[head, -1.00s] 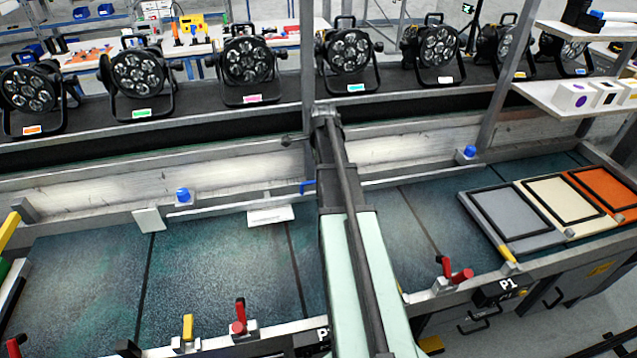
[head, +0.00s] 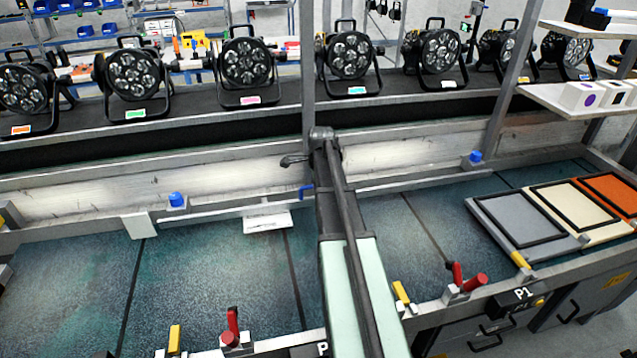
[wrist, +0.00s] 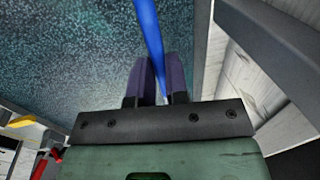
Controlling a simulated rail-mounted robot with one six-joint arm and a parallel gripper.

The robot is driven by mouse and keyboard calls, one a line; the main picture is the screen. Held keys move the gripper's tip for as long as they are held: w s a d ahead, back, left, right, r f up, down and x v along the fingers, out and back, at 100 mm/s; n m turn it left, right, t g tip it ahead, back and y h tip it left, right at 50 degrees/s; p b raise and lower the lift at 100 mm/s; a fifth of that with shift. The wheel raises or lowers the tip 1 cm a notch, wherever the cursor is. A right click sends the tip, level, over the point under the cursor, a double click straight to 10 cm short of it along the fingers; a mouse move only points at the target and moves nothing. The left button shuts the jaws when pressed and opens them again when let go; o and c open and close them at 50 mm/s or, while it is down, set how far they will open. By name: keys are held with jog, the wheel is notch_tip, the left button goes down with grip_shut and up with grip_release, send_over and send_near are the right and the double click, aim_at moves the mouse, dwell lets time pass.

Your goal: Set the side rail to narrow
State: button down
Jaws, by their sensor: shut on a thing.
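The side rail (head: 225,211) is a long pale bar along the back of the dark teal bed, and it continues to the right of my arm (head: 405,182). A small blue handle (head: 306,191) shows at its middle, right beside my arm. In the wrist view a blue bar (wrist: 150,35) runs between the two purple fingers of my gripper (wrist: 158,82), which are shut on it. In the head view my arm hides the gripper. A white plate with small, unreadable print (head: 267,221) sits by the rail.
Blue knobs stand at the back left (head: 177,200) and back right (head: 475,156). Red levers (head: 231,335) (head: 465,282) and yellow ones (head: 174,340) line the front edge. Grey, cream and orange framed panels (head: 515,220) lie at right. Several stage lights (head: 245,65) stand on the shelf behind.

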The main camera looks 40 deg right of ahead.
jog(key=s+a, duration=0.2)
jog(key=s, duration=0.3)
jog(key=shift+s+a, duration=0.2)
jog(key=shift+a, duration=0.15)
jog(key=shift+f, duration=0.1)
jog(key=c, duration=1.2)
grip_release()
jog(key=shift+o, duration=0.4)
notch_tip(320, 180, up, 11)
jog(key=s+p, duration=0.2)
jog(key=p, duration=0.8)
jog(key=shift+a+f, duration=0.15)
jog(key=shift+a, duration=0.3)
